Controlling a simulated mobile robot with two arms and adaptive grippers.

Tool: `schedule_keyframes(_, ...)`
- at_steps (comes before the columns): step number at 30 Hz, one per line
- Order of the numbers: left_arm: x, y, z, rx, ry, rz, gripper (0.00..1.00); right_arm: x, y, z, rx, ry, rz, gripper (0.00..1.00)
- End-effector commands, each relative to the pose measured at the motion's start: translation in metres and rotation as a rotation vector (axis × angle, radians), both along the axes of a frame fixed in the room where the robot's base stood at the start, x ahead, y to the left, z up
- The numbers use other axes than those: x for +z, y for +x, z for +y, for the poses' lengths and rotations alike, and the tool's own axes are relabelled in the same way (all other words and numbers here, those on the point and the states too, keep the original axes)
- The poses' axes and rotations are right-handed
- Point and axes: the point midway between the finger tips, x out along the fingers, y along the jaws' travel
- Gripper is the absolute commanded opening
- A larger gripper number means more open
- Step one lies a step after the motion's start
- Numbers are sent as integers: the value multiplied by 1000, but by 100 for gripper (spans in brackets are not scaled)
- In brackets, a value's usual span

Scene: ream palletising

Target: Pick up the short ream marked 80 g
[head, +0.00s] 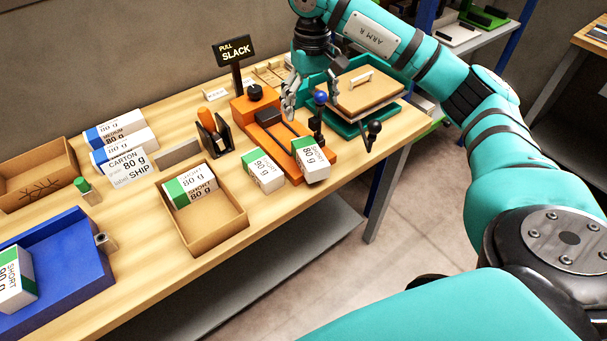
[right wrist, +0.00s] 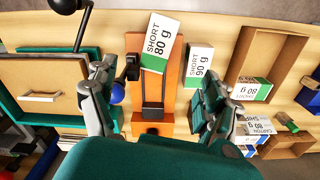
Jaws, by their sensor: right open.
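A short ream marked 80 g (head: 313,160), white with a green end, sits askew at the near end of the orange fixture (head: 266,128). In the right wrist view this ream (right wrist: 158,45) shows at the top, beyond the fingertips. A short ream marked 90 g (head: 264,170) lies just left of it, also in the right wrist view (right wrist: 200,66). Another short 80 g ream (head: 190,187) lies in an open carton. My right gripper (head: 306,106) is open and empty above the fixture's far part, its fingers straddling the fixture in the wrist view. My left gripper is out of view.
The open carton (head: 228,231) and a blue tray (head: 62,248) with another short 90 g ream stand left. A blue-knobbed lever (head: 320,98) and a dark-knobbed lever (head: 374,128) rise close to the right gripper. A teal press (head: 350,131) stands right of the fixture. A "PULL SLACK" sign (head: 235,52) stands behind.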

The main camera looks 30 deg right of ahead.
Motion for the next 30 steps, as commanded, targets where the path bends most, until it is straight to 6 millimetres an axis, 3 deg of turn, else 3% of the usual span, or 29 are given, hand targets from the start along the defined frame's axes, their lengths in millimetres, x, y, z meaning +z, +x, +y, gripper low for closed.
schedule_keyframes(9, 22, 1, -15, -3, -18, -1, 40, -64, -2, 0, 1, -1, 8, 83)
schedule_keyframes(15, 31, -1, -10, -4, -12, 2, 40, -100, -1, 1, 0, 0, 6, 83)
schedule_keyframes(23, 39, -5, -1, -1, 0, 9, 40, -119, 0, 1, 1, 1, 4, 83)
schedule_keyframes(30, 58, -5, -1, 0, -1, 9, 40, -154, 0, 3, 0, 2, 5, 83)
